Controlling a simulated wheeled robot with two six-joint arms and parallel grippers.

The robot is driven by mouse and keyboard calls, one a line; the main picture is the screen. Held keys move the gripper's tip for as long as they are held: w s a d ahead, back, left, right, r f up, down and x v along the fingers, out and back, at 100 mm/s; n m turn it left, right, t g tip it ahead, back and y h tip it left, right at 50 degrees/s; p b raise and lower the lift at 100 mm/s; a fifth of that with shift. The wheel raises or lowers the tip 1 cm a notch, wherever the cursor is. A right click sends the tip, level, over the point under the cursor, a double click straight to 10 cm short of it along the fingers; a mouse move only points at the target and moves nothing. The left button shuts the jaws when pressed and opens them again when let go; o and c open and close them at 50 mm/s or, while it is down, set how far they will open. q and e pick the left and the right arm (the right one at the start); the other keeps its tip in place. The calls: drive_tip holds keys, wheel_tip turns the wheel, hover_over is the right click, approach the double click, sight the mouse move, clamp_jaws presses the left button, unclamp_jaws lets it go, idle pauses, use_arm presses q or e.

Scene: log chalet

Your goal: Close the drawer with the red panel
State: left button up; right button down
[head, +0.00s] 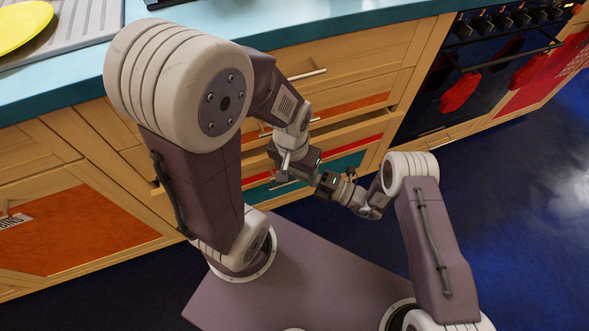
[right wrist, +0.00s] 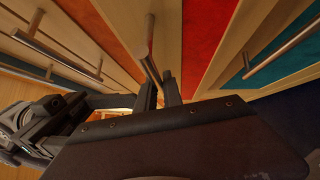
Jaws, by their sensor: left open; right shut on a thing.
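The drawer with the red panel (head: 371,141) is in the cabinet in the head view, pulled out a little from the front, with its open top showing. Its red panel fills the middle of the right wrist view (right wrist: 205,38). My right gripper (right wrist: 161,92) is shut on a metal handle bar (right wrist: 150,70) in front of the drawers, which appears to be the red drawer's handle; the grip is partly hidden. In the head view my right gripper (head: 325,182) is low before the drawers. My left gripper (head: 284,168) is open beside it, close to the drawer fronts.
An orange-panelled drawer (head: 362,105) is above and a teal-panelled drawer (head: 345,163) below. A blue-green counter (head: 300,22) runs overhead. An oven with red mitts (head: 460,93) is to the right. Dark blue floor (head: 500,190) is free at right.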

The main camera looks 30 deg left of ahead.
drive_tip(key=w+a+b, duration=0.2)
drive_tip(key=w+a, duration=0.1)
drive_tip(key=shift+a, duration=0.15)
drive_tip(key=c, duration=1.5)
unclamp_jaws()
drive_tip(key=shift+a, duration=0.1)
